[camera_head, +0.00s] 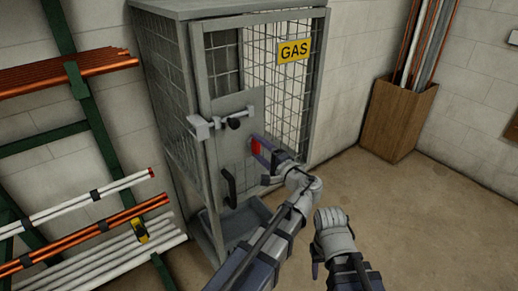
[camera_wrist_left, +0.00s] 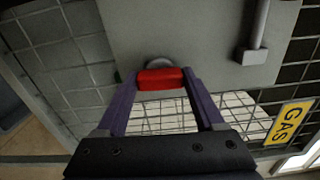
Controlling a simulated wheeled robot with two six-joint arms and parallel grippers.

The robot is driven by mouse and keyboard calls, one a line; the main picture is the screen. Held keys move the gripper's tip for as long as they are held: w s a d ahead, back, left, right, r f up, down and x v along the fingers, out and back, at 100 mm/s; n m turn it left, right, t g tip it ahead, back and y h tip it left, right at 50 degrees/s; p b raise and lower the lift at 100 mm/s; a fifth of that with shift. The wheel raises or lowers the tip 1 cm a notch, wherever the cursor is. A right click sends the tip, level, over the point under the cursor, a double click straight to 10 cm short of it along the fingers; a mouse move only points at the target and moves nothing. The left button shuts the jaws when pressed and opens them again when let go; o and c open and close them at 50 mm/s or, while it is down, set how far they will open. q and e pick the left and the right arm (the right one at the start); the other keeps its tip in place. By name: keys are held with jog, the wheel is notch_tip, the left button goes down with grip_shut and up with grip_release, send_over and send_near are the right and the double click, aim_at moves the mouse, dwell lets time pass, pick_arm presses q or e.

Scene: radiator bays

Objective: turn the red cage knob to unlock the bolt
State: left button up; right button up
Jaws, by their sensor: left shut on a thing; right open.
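The red knob (camera_head: 256,146) sits on the grey lock plate of the cage door, below and right of the bolt. It also shows as a red bar (camera_wrist_left: 160,78) in the left wrist view. My left gripper (camera_head: 260,151) is shut on the knob, one finger at each end of it. The bolt (camera_head: 210,126) is a pale bar with a black knob across the door's left edge. Part of it seems to show at upper right in the left wrist view (camera_wrist_left: 256,40). My right gripper (camera_head: 318,262) is low, right of the left arm, clear of the cage; its fingers are mostly hidden.
The mesh gas cage (camera_head: 168,90) carries a yellow GAS sign (camera_head: 294,50) and a black door handle (camera_head: 229,187). A pipe rack (camera_head: 85,150) stands left. A wooden bin (camera_head: 398,118) of pipes stands right. The floor (camera_head: 430,220) at right is clear.

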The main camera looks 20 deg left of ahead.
pick_arm(q)
jog(key=shift+n, duration=0.4)
jog(key=o, duration=1.4)
jog(key=shift+s, duration=0.1)
